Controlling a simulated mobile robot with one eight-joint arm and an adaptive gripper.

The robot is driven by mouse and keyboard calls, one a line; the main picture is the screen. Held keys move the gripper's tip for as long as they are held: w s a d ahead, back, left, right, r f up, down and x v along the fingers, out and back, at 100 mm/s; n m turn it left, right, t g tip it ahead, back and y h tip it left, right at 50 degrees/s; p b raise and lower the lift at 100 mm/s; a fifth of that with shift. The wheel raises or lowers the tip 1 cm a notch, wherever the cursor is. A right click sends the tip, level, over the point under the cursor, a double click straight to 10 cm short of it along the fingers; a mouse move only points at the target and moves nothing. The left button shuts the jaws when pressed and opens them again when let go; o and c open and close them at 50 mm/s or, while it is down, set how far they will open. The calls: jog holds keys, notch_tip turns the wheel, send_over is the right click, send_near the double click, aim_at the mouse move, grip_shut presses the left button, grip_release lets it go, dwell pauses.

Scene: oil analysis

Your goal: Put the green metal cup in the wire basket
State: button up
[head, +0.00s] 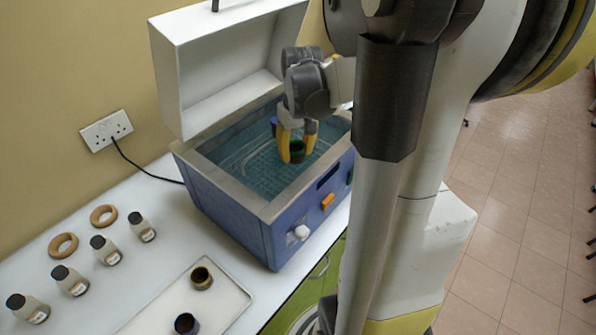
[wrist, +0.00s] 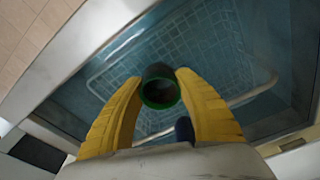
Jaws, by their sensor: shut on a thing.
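The green metal cup (head: 297,150) is between the yellow fingers of my gripper (head: 297,140), over the open blue water bath (head: 225,205). In the wrist view the cup (wrist: 160,88) shows its green rim and dark inside, and the gripper (wrist: 160,90) is shut on it with one finger on each side. The wire basket (wrist: 215,50) lies in the bath below the cup, its mesh floor and rim wire showing. The basket mesh also shows in the head view (head: 262,165). How far the cup is above the mesh I cannot tell.
The bath's white lid (head: 225,70) stands open at the back. A tray (head: 225,310) at the front holds a brownish cup (head: 202,277) and a dark blue cup (head: 186,324). Several dark-capped bottles (head: 105,250) and two wooden rings (head: 63,246) stand at left.

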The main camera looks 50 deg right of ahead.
aim_at(295, 173)
notch_tip(295, 173, down, 8)
jog(key=shift+a+r+b, duration=0.1)
jog(key=shift+b, duration=0.85)
jog(key=shift+f, duration=0.2)
jog(key=o, duration=1.2)
jog(key=shift+o, duration=0.2)
jog(key=shift+r, duration=0.15)
jog(key=r+p, duration=0.1)
jog(key=r, duration=0.3)
jog(key=s+r+p, duration=0.1)
jog(key=r, duration=0.3)
jog(key=r+p, duration=0.1)
jog(key=r, duration=0.3)
jog(key=shift+s+a, duration=0.2)
jog(key=shift+a, duration=0.05)
jog(key=s+a+r+n+t, duration=0.1)
jog(key=s+a+r+t, duration=0.1)
jog(key=a, duration=1)
jog(key=s+a+r+n+t, duration=0.2)
jog(key=a+t, duration=0.1)
jog(key=a, duration=1)
jog(key=shift+r+n+t, duration=0.2)
jog(key=shift+n+t, duration=0.1)
jog(key=shift+t, duration=0.1)
